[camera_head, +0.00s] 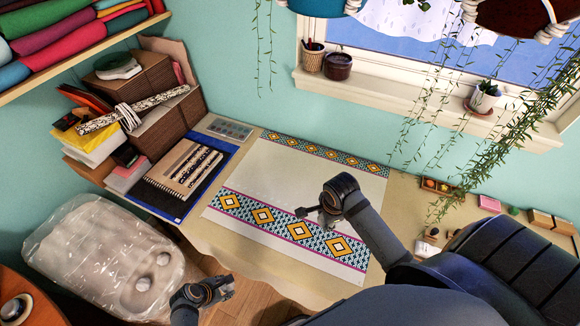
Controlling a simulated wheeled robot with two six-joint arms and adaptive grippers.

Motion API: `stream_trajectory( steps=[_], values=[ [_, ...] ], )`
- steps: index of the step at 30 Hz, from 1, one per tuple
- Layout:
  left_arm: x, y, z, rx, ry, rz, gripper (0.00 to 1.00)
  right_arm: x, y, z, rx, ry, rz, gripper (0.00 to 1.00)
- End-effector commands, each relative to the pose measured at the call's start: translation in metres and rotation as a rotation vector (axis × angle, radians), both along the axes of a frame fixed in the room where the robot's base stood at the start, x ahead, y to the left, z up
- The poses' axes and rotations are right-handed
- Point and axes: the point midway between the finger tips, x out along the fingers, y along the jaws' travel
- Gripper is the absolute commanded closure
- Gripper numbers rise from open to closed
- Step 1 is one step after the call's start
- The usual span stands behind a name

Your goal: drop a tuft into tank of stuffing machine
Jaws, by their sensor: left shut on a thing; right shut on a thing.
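My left gripper (222,288) is low in the view, beside the table's front edge and to the right of a clear plastic bag (90,250). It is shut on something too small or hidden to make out. My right gripper (305,212) is over the patterned cloth on the table. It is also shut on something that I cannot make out. The bag holds pale, whitish stuff, and two small rounded pale lumps (163,259) show at its right side. I cannot pick out the stuffing machine or its tank for certain.
A rounded orange-brown object (40,312) with a pale and dark knob is cut off at the bottom left. The table (205,232) bears a patterned cloth (270,175), notebooks (182,165) and stacked boxes (150,80). Trailing plants (520,125) hang at the right. The cloth's middle is clear.

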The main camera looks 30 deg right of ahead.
Motion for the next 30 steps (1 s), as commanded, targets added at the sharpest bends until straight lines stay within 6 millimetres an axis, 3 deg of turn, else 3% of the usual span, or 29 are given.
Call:
stream_trajectory(
  steps=[11, 14, 22, 24, 30],
  values=[
    [0.000, 0.000, 0.001, 0.000, 0.000, 0.000, 0.66, -0.006, -0.003, 0.005, 0.003, -0.005, -0.055, 0.66],
    [0.000, 0.000, 0.008, 0.000, 0.000, 0.000, 0.66, 0.001, -0.019, 0.000, -0.002, -0.004, -0.053, 0.66],
    [0.000, 0.000, 0.020, 0.000, 0.000, 0.000, 0.66, 0.036, -0.089, -0.035, 0.000, -0.005, -0.060, 0.66],
    [0.000, 0.000, 0.016, 0.000, 0.000, 0.000, 0.66, 0.041, -0.098, -0.056, 0.005, -0.004, -0.060, 0.66],
    [0.000, 0.000, 0.014, 0.000, 0.000, 0.000, 0.66, 0.052, -0.119, -0.085, 0.005, -0.007, -0.057, 0.66]
  ],
)
